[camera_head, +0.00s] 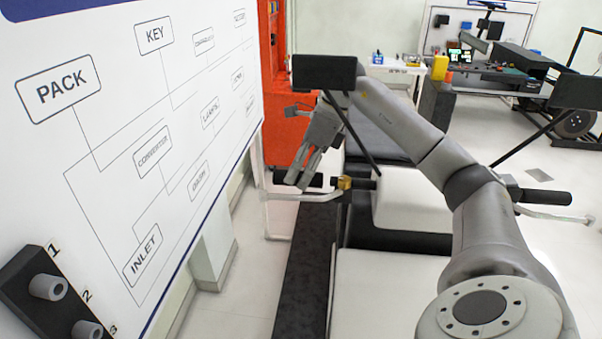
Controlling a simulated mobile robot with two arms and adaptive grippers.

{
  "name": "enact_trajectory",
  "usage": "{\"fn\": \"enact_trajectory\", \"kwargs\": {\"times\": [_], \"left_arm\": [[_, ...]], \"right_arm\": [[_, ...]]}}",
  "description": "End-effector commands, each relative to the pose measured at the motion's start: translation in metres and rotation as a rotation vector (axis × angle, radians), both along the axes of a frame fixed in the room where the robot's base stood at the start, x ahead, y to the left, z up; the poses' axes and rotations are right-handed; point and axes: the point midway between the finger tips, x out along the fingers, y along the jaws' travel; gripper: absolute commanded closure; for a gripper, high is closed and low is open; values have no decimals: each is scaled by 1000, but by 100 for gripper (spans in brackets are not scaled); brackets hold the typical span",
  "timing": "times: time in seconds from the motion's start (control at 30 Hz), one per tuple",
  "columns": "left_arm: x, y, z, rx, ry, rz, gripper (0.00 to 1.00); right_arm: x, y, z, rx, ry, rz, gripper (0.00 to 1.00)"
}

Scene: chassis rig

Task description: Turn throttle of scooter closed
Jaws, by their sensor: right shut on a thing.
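The scooter (410,200) stands in the middle, with a white body and black parts. Its left-hand black handlebar grip, the throttle (314,181), sticks out towards the wall panel. A pale brake lever (295,198) runs just below this grip, and a brass-coloured fitting (344,183) sits at its inner end. My right gripper (297,179) reaches down from above and is shut on the grip, its fingers covering part of it. How far the grip is turned cannot be told. My left gripper is not in view.
A scooter mirror (325,73) stands close to my right wrist. The other grip (545,197) and mirror (578,92) are at the right. A white wiring-diagram board (120,200) fills the left, and an orange cabinet (285,130) stands behind. Workbenches are at the back.

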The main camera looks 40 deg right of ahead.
Motion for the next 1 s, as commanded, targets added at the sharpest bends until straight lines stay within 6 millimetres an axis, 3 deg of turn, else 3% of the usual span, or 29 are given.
{"fn": "enact_trajectory", "kwargs": {"times": [1.0], "left_arm": [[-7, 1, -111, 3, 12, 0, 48]], "right_arm": [[-8, 11, -8, -638, -513, 3, 93]]}}
